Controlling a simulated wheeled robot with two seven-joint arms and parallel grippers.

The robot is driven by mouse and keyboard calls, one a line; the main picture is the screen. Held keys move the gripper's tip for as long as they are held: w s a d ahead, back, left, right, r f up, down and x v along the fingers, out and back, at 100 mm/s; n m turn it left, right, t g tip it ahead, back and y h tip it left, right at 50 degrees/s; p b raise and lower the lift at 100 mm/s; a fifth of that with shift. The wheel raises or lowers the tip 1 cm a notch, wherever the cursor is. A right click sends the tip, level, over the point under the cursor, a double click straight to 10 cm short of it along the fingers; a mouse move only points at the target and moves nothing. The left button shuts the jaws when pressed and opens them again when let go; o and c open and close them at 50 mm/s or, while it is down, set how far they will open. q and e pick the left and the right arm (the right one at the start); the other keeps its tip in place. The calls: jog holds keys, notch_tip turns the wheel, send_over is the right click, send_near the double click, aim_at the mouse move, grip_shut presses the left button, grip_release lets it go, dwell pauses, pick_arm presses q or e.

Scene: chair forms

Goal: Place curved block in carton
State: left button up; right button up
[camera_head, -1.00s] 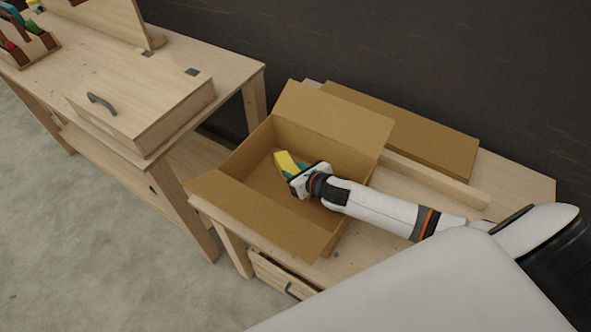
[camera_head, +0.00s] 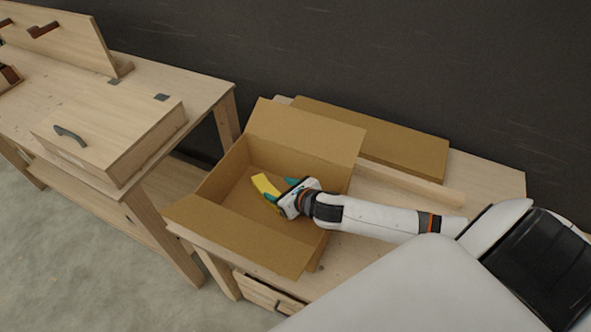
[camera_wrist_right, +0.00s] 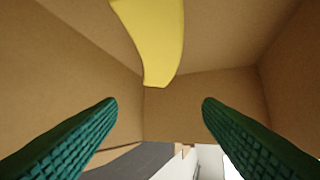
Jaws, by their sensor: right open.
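The carton (camera_head: 206,222) is an open brown cardboard box with its flaps folded out, on the low table. The yellow curved block (camera_head: 264,186) is inside the carton in the head view. It also shows in the right wrist view (camera_wrist_right: 158,40), beyond the fingertips and apart from them. My right gripper (camera_head: 282,192) reaches into the carton from the right, its green fingers spread and empty beside the block. In the right wrist view the two fingers (camera_wrist_right: 160,104) stand wide apart with nothing between them. My left gripper is not in view.
A flat brown cardboard piece (camera_head: 385,140) and a wooden strip (camera_head: 420,184) lie on the low table (camera_head: 490,190) behind the carton. A taller wooden workbench (camera_head: 190,75) with a handled wooden box (camera_head: 110,135) stands at the left.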

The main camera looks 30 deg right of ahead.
jog(key=v, duration=0.7)
jog(key=shift+s+b, duration=0.3)
jog(key=shift+b, duration=0.05)
jog(key=shift+d+r, duration=0.1)
